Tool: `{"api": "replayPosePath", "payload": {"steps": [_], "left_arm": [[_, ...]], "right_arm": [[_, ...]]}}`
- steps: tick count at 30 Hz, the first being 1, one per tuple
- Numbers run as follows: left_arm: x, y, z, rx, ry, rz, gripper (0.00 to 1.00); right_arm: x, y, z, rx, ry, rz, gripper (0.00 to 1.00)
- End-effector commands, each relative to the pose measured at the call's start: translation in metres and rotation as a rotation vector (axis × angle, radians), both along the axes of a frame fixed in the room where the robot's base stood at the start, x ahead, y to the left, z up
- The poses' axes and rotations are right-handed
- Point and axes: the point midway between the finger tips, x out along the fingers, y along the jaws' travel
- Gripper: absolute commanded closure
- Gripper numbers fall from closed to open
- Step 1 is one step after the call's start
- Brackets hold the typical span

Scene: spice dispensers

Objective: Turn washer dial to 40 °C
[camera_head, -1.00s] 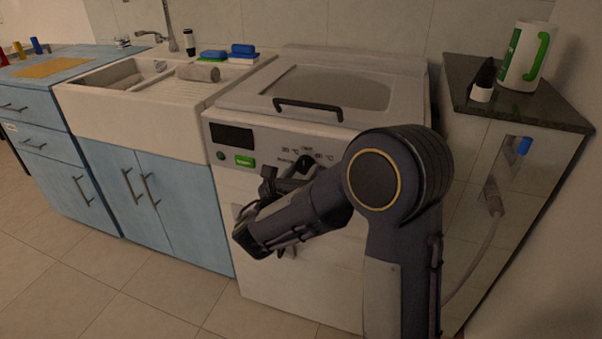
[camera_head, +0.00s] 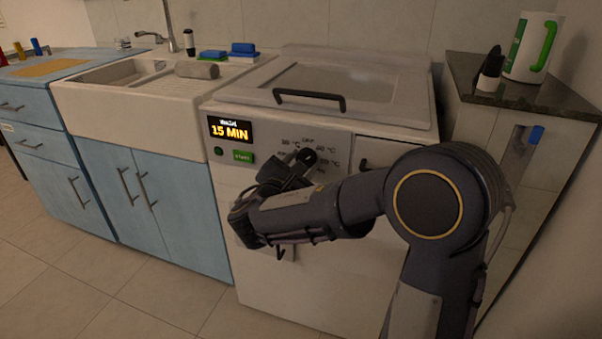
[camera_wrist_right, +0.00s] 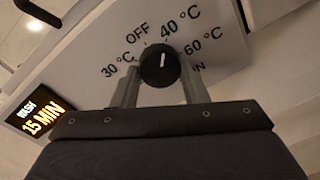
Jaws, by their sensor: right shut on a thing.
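The washer (camera_head: 300,255) stands in the middle of the head view, with its dial on the front panel. In the right wrist view the black dial (camera_wrist_right: 160,66) has a white mark pointing up, roughly between the OFF and 40 °C labels, nearer the 40 °C tick. My right gripper (camera_wrist_right: 161,78) is shut on the dial, one finger on each side. In the head view the right gripper (camera_head: 297,163) and its arm partly cover the dial and labels. The washer display (camera_head: 230,130) is lit and reads 15 MIN. My left gripper is not in view.
A green START button (camera_head: 243,157) sits left of the dial. The washer lid (camera_head: 330,83) is closed, with a black handle.

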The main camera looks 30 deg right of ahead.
Motion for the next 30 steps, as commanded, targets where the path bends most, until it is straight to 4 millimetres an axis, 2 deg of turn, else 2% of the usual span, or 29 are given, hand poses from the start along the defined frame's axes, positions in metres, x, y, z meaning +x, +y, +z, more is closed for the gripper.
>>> {"api": "replayPosePath", "payload": {"steps": [1, 9, 25, 26, 30], "left_arm": [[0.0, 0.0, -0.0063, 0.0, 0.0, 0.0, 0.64], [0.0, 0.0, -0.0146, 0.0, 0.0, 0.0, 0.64], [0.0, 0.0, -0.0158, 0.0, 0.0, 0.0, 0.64], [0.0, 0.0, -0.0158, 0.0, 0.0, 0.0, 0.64], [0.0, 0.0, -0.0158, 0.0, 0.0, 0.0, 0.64]], "right_arm": [[-0.0004, 0.0003, -0.0041, 0.02, -0.019, 0.0, 0.83], [-0.0001, 0.0008, -0.0019, 0.084, -0.093, 0.0, 0.83], [0.0, 0.001, -0.0011, 0.1, -0.11, 0.001, 0.83], [0.0, 0.001, -0.0011, 0.099, -0.109, 0.001, 0.59], [0.0, 0.0009, -0.0007, 0.099, -0.111, 0.001, 0.4]]}}
